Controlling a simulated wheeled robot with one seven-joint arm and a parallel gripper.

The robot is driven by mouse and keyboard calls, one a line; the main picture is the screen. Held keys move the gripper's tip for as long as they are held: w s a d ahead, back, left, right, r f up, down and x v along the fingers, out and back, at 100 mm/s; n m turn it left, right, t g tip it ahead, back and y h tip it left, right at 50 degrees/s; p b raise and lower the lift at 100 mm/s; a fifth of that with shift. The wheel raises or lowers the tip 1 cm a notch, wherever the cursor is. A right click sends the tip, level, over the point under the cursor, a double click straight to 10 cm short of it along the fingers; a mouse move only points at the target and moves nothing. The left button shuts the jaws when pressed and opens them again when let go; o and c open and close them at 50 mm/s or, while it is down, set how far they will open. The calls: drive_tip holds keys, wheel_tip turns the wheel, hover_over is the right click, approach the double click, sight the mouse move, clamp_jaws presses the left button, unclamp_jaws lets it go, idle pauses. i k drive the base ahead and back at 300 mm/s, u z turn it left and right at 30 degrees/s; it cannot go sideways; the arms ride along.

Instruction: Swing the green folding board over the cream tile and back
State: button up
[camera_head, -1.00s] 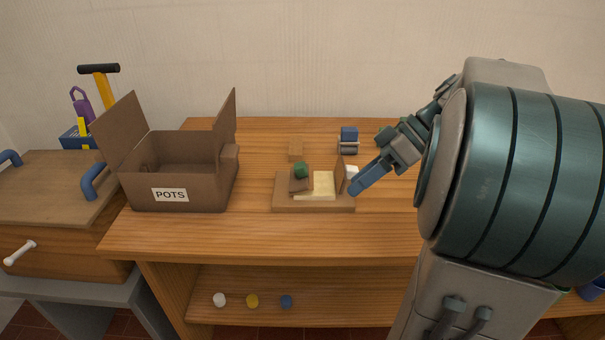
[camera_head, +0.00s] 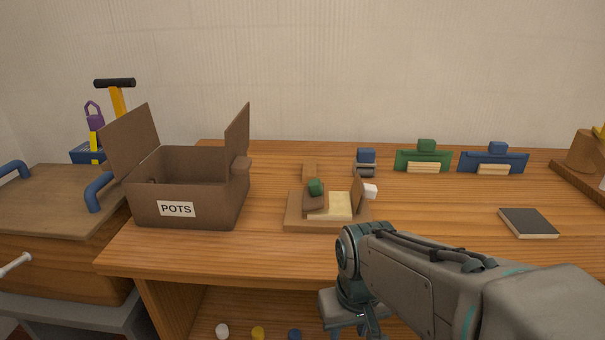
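A wooden base (camera_head: 327,225) lies on the bench with a cream tile (camera_head: 335,206) in its middle. At the tile's left is a brown board with a green knob (camera_head: 315,187); it looks tilted, and its hinge is not clear. At the tile's right a brown board (camera_head: 357,192) stands up, with a white knob (camera_head: 369,191) on its right side. My gripper (camera_head: 368,326) is low at the bottom edge, in front of the bench and well apart from the base. It is partly cut off and its fingers are unclear.
An open cardboard box marked POTS (camera_head: 195,190) stands left. Behind the base are a small wood block (camera_head: 310,170) and a blue-topped piece (camera_head: 365,157). Green (camera_head: 408,161) and blue (camera_head: 473,162) holders stand at the back right. A dark flat book (camera_head: 527,222) lies right.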

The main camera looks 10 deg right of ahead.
sight(316, 198)
drive_tip(key=z, duration=1.7)
drive_tip(key=k, duration=0.75)
drive_tip(key=u, duration=1.2)
drive_tip(key=i, duration=0.55)
drive_tip(key=u, duration=0.05)
